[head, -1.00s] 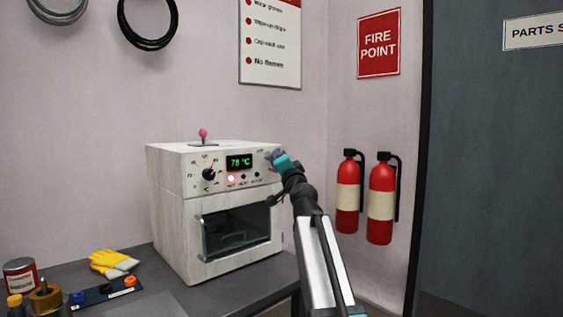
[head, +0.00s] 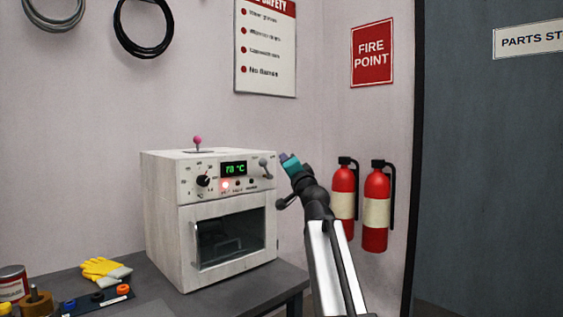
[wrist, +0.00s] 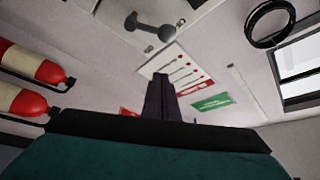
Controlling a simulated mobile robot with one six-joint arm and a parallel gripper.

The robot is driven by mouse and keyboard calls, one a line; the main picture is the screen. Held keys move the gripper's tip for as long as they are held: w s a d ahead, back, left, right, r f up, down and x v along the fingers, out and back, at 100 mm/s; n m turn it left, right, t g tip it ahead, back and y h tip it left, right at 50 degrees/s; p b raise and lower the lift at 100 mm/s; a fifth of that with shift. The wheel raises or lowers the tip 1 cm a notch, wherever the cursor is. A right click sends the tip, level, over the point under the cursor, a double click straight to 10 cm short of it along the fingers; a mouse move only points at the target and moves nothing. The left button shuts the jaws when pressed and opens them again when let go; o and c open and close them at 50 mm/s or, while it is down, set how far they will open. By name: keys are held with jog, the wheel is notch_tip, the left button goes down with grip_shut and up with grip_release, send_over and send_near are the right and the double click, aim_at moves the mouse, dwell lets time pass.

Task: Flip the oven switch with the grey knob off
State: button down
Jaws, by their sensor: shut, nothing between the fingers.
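The white oven (head: 163,225) stands on the dark bench. Its grey-knobbed switch (head: 264,163) is at the right end of the front panel, with the knob up and left of its base. In the wrist view the grey knob (wrist: 166,33) and its stem show at the top, beyond my fingertips. My gripper (head: 284,157) is shut and empty, just right of the switch and apart from it in the picture. Its dark fingers (wrist: 160,92) are together in the wrist view. The switch's labels are too small to read.
A pink-knobbed switch (head: 197,141) stands on the oven top. The panel has a black dial (head: 203,181), a green display (head: 233,168) and a lit red lamp (head: 225,185). Fire extinguishers (head: 376,207) hang right of my arm. Yellow gloves (head: 103,268) lie left on the bench.

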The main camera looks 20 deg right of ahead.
jog(key=p+v, duration=0.1)
jog(key=v, duration=0.7)
jog(key=shift+s, duration=0.2)
jog(key=shift+r, duration=0.1)
dwell(0.5)
